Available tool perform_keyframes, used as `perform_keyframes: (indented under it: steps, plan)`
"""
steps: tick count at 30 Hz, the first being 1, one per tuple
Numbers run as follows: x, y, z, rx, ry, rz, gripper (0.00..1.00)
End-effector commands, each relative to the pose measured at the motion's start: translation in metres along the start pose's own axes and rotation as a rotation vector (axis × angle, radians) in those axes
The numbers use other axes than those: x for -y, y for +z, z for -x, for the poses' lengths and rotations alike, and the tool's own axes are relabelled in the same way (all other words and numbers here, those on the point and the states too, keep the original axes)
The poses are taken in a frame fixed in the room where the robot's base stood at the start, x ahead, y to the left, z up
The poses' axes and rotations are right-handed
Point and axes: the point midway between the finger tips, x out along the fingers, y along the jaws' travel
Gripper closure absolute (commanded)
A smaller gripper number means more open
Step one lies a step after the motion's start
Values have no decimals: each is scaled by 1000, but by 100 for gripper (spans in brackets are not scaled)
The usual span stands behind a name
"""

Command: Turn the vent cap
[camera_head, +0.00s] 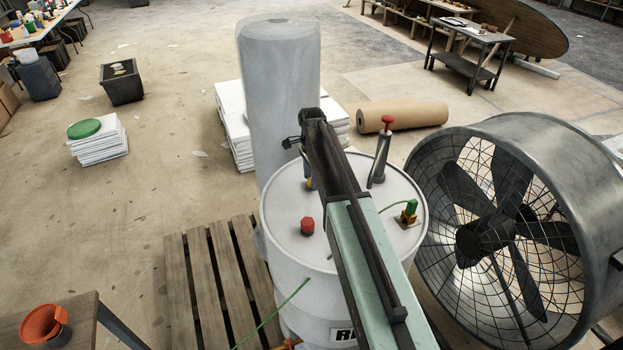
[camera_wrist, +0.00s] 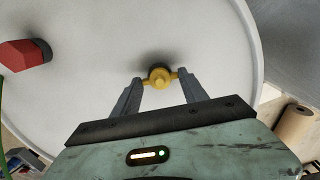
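A small brass cap with two side wings (camera_wrist: 159,75), apparently the vent cap, stands on the white drum lid (camera_wrist: 80,90) in the wrist view. My gripper (camera_wrist: 159,78) reaches down to it, one finger on each side. Both wing ends meet the inner faces of the fingers, so it looks shut on the cap. In the head view my arm crosses the drum lid (camera_head: 280,190) and hides most of this spot.
A red cap (camera_head: 307,227), a red-knobbed pump (camera_head: 380,155) and a green-handled valve (camera_head: 409,211) rise from the lid. A tall wrapped roll (camera_head: 278,95) stands behind the drum; a large fan (camera_head: 520,230) stands close at right.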

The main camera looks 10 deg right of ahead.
Motion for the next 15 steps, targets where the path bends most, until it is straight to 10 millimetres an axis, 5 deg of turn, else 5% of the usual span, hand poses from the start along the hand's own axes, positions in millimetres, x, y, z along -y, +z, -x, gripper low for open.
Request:
perform_keyframes:
  steps: [15]
  plan:
    - [1,0,0,-6,-2,187,90]
